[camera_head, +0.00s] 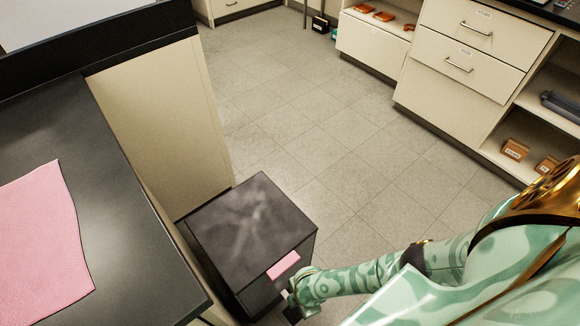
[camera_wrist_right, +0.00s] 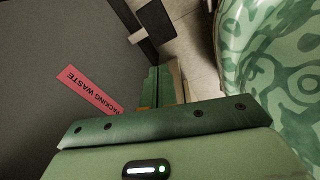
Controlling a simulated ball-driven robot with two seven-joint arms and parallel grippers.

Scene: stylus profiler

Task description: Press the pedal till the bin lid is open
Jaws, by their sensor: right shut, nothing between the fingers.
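The dark bin (camera_head: 245,225) stands on the floor beside the black counter, and its flat lid lies level and looks shut. A pink label (camera_head: 283,265) is on its front face; in the right wrist view it reads "PACKING WASTE" (camera_wrist_right: 92,92). A small dark plate that looks like the pedal (camera_wrist_right: 155,22) sticks out low from the bin's front, above the floor. My right gripper (camera_head: 291,306) is at the bin's front; in the wrist view its fingers (camera_wrist_right: 166,72) are shut and empty, pointing down towards the pedal, apart from it in the picture. My left gripper is out of view.
The black counter (camera_head: 105,220) with a pink cloth (camera_head: 45,240) stands at the left, close to the bin. A cream panel (camera_head: 160,120) rises behind the bin. Drawer cabinets (camera_head: 455,70) stand at the right. The tiled floor (camera_head: 330,140) between is clear.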

